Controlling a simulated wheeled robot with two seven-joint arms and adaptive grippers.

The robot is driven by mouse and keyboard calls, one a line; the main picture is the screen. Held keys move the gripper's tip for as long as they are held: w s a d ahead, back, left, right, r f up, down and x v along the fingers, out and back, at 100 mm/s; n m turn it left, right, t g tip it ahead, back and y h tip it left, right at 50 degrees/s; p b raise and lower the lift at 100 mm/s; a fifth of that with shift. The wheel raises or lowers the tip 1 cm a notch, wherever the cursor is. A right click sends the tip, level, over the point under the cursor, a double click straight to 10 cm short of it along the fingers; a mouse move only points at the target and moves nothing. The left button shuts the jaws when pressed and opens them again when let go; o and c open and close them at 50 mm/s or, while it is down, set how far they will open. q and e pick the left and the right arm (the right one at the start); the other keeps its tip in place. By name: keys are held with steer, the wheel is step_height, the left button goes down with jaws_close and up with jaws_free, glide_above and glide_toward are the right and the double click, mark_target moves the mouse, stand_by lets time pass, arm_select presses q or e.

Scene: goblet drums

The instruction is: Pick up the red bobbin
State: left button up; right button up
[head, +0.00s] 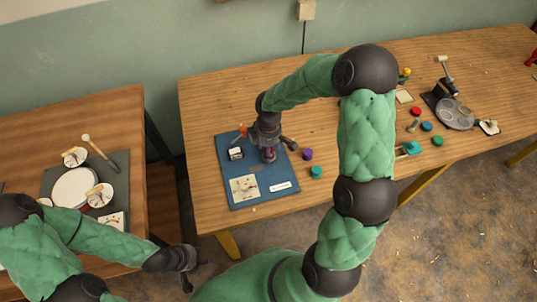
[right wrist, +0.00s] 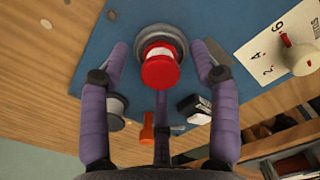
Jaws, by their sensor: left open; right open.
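The red bobbin (right wrist: 161,72) shows in the right wrist view, with a red end and a pale band, above a grey round base (right wrist: 178,38). My right gripper (right wrist: 160,50) is open, one finger on each side of the bobbin with gaps between. In the head view this gripper (head: 268,150) is over the blue mat (head: 237,187), and only a little red of the bobbin shows beneath it. My left gripper (head: 187,272) is open and empty at the lower left, beside the left table's edge, away from the bobbin.
By the bobbin are a black and white block (head: 236,153), an orange piece (right wrist: 147,128) and a printed card (head: 244,188). Purple (head: 307,154) and teal (head: 316,172) pieces stand to the right. The left table (head: 125,110) holds a drum-like set (head: 75,187).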

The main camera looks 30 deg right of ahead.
steer(key=shift+f, duration=0.45)
steer(key=c, duration=0.9)
steer(key=shift+c, duration=0.2)
steer(key=shift+r, duration=0.15)
